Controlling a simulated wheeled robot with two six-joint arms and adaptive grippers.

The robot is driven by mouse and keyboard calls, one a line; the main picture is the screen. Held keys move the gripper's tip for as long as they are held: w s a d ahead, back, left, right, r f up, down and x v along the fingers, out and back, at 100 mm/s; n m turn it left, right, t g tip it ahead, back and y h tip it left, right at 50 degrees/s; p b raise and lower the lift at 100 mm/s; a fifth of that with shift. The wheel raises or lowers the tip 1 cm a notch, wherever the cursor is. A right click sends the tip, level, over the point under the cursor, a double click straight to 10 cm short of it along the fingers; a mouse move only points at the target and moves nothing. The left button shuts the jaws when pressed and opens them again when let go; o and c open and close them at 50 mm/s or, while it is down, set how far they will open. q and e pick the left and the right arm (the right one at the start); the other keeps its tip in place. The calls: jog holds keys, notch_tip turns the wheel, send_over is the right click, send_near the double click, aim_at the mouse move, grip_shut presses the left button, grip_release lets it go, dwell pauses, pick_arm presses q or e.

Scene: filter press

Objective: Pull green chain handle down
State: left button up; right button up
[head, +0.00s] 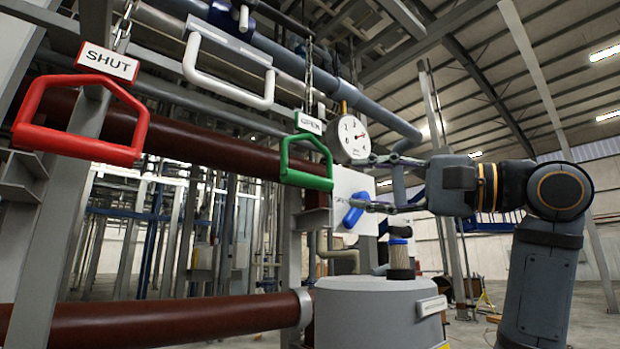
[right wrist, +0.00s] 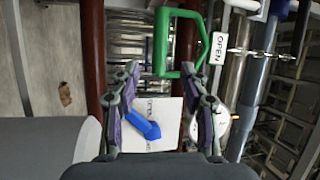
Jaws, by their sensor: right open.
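The green chain handle (head: 306,179) hangs in the middle of the head view, below a white OPEN sign (head: 309,123) and its chain. My right gripper (head: 362,182) is open and empty, to the right of the green handle and apart from it in the picture. In the right wrist view the green handle (right wrist: 165,45) lies ahead of the open fingers (right wrist: 165,85), towards the top of the picture. The handle is not between the fingertips. My left gripper is not in view.
A red handle (head: 78,152) with a SHUT sign hangs at the left. A white handle (head: 190,62) hangs above. A gauge (head: 349,137), a blue lever (head: 354,211) and a grey vessel (head: 362,306) are near my right gripper. Brown pipes (head: 150,322) run across.

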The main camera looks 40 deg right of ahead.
aim_at(317, 182)
jog(key=shift+m, duration=0.3)
jog(key=p+x, duration=0.4)
jog(key=x, duration=0.6)
jog(key=shift+w+a+r+p, duration=0.1)
jog(key=shift+w+a+p, duration=0.1)
jog(key=shift+p, duration=0.2)
grip_shut()
